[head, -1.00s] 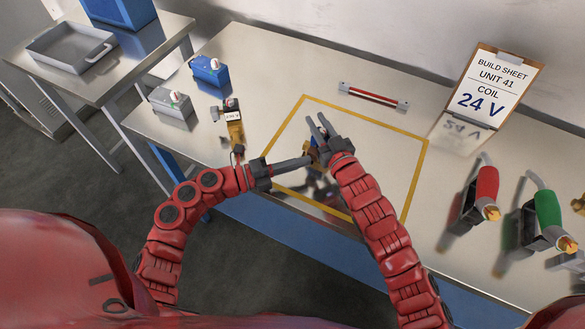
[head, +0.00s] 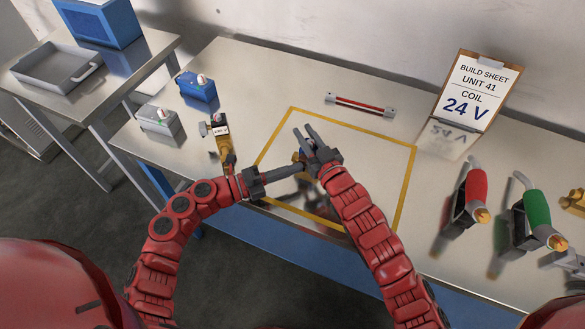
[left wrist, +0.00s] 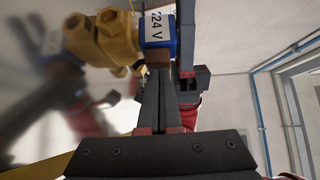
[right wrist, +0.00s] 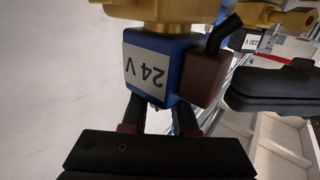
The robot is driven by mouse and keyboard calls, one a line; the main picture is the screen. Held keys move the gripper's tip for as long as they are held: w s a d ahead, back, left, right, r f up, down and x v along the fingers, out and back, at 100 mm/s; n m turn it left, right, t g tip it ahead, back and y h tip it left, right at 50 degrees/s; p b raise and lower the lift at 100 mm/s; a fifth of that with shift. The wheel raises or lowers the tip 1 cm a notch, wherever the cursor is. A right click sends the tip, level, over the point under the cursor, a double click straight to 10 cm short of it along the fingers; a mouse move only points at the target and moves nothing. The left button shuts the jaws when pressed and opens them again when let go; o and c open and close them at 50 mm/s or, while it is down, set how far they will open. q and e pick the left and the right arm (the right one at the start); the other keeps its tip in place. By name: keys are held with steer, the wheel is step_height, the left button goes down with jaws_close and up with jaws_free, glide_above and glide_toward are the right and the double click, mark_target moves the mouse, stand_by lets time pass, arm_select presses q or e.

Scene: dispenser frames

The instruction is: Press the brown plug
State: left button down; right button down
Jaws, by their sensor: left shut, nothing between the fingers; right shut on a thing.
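My right gripper (head: 306,131) is shut on a brass valve with a blue coil (right wrist: 180,50) labelled 24 V, held above the yellow-outlined area. The brown plug (right wrist: 203,80) sits against the coil's side, with a short black cable out of its top. In the left wrist view the plug (left wrist: 156,57) shows just beyond my left fingertips (left wrist: 160,74). My left gripper (head: 303,167) is shut and empty, its tips pointing at the plug, very close or touching; I cannot tell which. In the head view the plug and coil are mostly hidden by my grippers.
Another brass valve (head: 226,151) stands left of the yellow outline (head: 404,189). Grey (head: 157,124) and blue (head: 197,90) boxes stand further left. A red-handled tool (head: 476,192) and a green-handled tool (head: 533,207) stand right. A build sheet (head: 470,95) reads 24 V.

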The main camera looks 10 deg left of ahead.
arm_select(q)
steer(key=s, duration=0.1)
steer(key=s+a, duration=0.1)
steer(key=s, duration=0.1)
steer(key=shift+f, duration=0.1)
steer(key=v, duration=1)
steer(key=shift+s, duration=0.3)
arm_select(e)
steer(key=c, duration=0.6)
jaws_free()
